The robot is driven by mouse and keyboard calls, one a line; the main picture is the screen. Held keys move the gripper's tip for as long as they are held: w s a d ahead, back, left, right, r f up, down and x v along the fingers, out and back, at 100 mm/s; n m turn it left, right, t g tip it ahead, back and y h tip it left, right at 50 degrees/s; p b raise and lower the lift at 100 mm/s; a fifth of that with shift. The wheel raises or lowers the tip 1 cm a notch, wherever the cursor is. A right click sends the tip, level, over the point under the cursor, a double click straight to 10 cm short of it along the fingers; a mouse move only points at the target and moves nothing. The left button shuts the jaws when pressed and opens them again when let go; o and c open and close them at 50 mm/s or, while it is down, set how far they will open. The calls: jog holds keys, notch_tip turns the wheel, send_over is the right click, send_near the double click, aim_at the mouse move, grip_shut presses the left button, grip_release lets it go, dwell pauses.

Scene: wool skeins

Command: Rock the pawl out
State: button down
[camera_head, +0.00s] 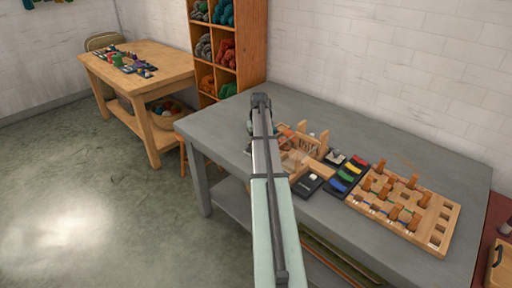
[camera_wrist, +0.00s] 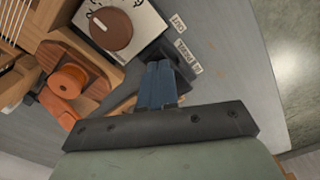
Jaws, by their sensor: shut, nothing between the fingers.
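In the wrist view my gripper (camera_wrist: 158,66) shows as two blue-grey fingers held together, with nothing between them. The fingertips are over or against a dark grey piece (camera_wrist: 183,62) beside a white plate (camera_wrist: 145,14) that carries a round brown knob (camera_wrist: 110,29). I cannot tell whether they touch the dark piece, or whether that piece is the pawl. Two small white labels lie beside it; their words are too small to read surely. In the head view my arm hides the fingertips and most of this spot.
An orange spool (camera_wrist: 68,81) and a wooden frame with strings are close left of the fingers. On the grey table (camera_head: 225,121), a wooden peg board (camera_head: 437,232) and several coloured trays stand to the right. The table's far left is clear.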

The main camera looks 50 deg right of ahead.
notch_tip(320, 180, up, 7)
jog(key=shift+f, duration=0.15)
dwell(0.8)
dwell(0.4)
